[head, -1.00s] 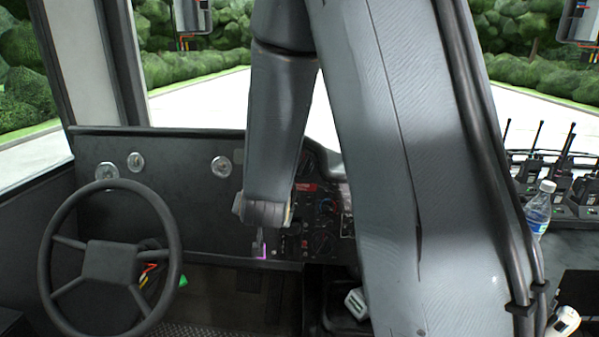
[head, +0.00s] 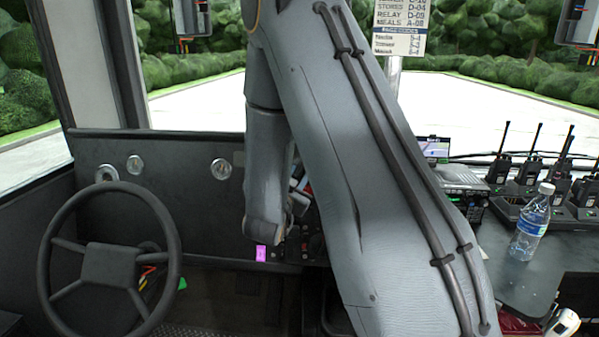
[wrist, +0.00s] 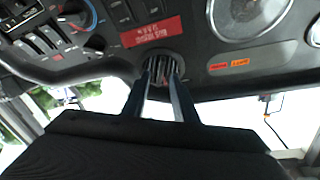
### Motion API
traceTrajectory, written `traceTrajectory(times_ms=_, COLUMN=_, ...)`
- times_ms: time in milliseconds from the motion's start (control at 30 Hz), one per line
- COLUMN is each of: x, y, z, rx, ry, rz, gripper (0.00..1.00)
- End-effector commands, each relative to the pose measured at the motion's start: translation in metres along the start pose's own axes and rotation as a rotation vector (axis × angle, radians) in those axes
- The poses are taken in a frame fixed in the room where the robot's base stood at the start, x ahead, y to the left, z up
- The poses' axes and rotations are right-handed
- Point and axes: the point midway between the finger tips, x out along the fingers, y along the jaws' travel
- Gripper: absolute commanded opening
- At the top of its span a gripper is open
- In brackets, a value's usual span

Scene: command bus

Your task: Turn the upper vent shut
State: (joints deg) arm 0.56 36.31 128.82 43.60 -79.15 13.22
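The upper vent (wrist: 163,64) is a small round dark outlet with pale slats, set near the panel's top edge beside a red label (wrist: 151,32) in the upside-down wrist view. Its slats run roughly along the line of my fingers. My gripper (wrist: 162,76) has its two dark fingers apart, with tips at the vent's face, one on each side of its middle. Slats show through the gap. I cannot tell whether the fingers touch the vent. In the head view my arm hides the vent and the fingertips.
The dark dashboard (head: 170,200) carries knobs, switches and a large gauge (wrist: 246,16) close to the vent. A steering wheel (head: 110,262) stands at the left. A water bottle (head: 530,228) and several radios (head: 529,168) stand on the right counter. A pink tag (head: 261,253) hangs below my wrist.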

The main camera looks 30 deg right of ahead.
Motion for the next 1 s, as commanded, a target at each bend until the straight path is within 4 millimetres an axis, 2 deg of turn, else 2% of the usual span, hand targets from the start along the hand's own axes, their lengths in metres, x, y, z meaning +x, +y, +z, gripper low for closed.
traceTrajectory(times_ms=200, x=0.021, y=0.0, z=0.0, rx=0.0, ry=0.0, rz=0.001, gripper=0.26)
traceTrajectory(times_ms=500, x=0.024, y=0.0, z=0.0, rx=-0.001, ry=-0.002, rz=-0.001, gripper=0.26)
traceTrajectory(times_ms=533, x=0.024, y=0.0, z=0.0, rx=-0.001, ry=-0.002, rz=-0.001, gripper=0.24)
traceTrajectory(times_ms=667, x=0.024, y=0.0, z=0.0, rx=-0.001, ry=-0.002, rz=-0.001, gripper=0.02)
traceTrajectory(times_ms=700, x=0.024, y=0.0, z=0.0, rx=-0.001, ry=-0.002, rz=-0.001, gripper=0.0)
traceTrajectory(times_ms=1000, x=0.024, y=0.0, z=0.0, rx=-0.017, ry=-0.002, rz=-0.007, gripper=0.0)
